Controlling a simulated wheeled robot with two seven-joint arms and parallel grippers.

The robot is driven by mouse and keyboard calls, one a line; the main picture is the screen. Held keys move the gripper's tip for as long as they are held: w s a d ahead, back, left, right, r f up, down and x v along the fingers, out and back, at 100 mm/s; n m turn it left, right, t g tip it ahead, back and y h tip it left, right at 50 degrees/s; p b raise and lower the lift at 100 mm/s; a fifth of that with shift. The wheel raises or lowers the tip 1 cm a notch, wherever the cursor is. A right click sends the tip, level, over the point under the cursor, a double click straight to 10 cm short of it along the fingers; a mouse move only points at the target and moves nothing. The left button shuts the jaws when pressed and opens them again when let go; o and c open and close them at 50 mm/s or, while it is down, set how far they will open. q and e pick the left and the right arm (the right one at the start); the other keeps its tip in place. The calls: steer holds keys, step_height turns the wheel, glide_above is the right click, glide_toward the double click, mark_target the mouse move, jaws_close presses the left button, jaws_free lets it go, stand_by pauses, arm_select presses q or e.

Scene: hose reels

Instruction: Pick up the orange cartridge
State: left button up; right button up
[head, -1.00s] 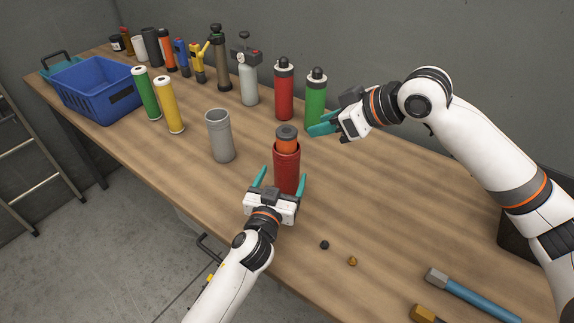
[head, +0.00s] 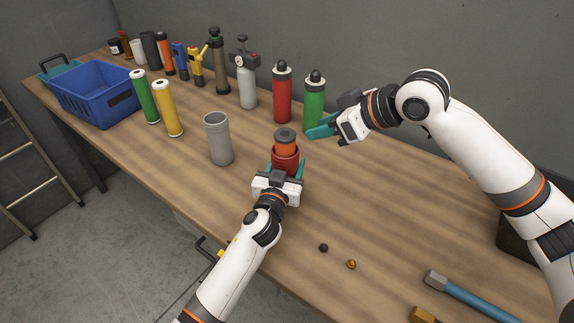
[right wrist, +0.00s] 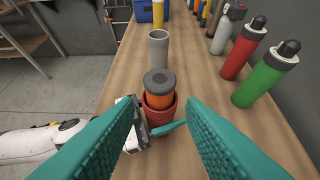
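The orange cartridge (head: 285,149) has a dark grey cap and stands upright inside a red cylindrical tube (head: 287,163), with only its top part showing. It also shows in the right wrist view (right wrist: 158,88).
A grey empty tube (head: 218,140) stands left of the red one. Red bottle (head: 282,95), green and yellow cylinders and a blue basket (head: 98,97) stand farther back. Two small caps and a hammer (head: 465,296) lie at the front right. The right middle of the table is clear.

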steer(key=o, duration=0.6)
steer(key=shift+w+a, duration=0.1)
steer(key=shift+w, duration=0.2)
steer(key=shift+o, duration=0.6)
steer(key=w+a+g+h, duration=0.2)
steer(key=w+a+h, duration=0.1)
steer(key=w, duration=0.3)
steer(key=shift+a+r+g+h, duration=0.2)
steer(key=shift+a+g+h, duration=0.15)
steer(key=shift+a, duration=0.2)
step_height(320, 180, up, 4)
steer(key=g+h, duration=0.4)
steer(key=h, duration=0.1)
glide_above(285, 133)
steer(key=shift+t, duration=0.25)
steer(key=f, duration=0.5)
steer(key=shift+s+f, duration=0.3)
steer(key=shift+f, duration=0.1)
steer(key=shift+w+f, duration=0.2)
steer(key=shift+f, duration=2.65)
